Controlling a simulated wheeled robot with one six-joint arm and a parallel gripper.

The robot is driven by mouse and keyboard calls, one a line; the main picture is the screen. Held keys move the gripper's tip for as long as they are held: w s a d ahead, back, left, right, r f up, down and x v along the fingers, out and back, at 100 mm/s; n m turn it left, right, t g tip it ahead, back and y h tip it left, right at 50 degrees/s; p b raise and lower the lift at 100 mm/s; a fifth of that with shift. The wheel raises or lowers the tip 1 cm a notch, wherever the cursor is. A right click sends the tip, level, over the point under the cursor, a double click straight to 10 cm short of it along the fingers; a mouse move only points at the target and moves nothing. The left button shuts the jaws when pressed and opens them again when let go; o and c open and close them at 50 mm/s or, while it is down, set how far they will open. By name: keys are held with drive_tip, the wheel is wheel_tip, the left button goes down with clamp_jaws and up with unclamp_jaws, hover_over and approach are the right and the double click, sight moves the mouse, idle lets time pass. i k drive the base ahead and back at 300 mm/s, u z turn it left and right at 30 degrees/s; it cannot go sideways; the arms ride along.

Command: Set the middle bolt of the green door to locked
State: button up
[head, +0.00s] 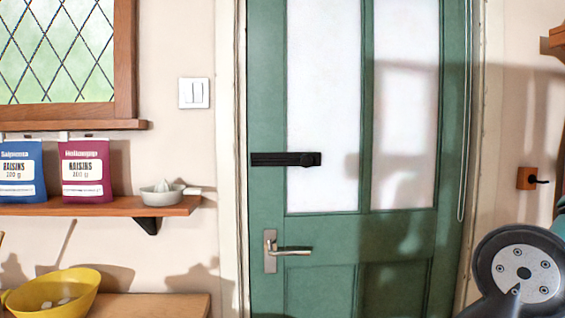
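The green door (265,217) stands in the middle of the head view, with two pale panes in its upper part. It looks closed in its frame. A black bolt (285,159) lies horizontally across the door's left side, from near the left edge to a round knob at its right end. I cannot tell from this distance whether the bolt reaches into the frame. A silver lever handle (290,250) is below it. My gripper is not in view; only a rounded grey and black part of my arm shows at the lower right.
Left of the door, a wooden shelf (105,209) holds a blue raisin packet (22,172), a red one (86,172) and a pale juicer (163,194). A yellow bowl (70,286) sits below. A wooden hook block (527,178) is on the right wall. The space before the bolt looks clear.

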sight(305, 161)
drive_tip(key=u, duration=0.6)
drive_tip(key=i, duration=0.65)
drive_tip(key=u, duration=0.45)
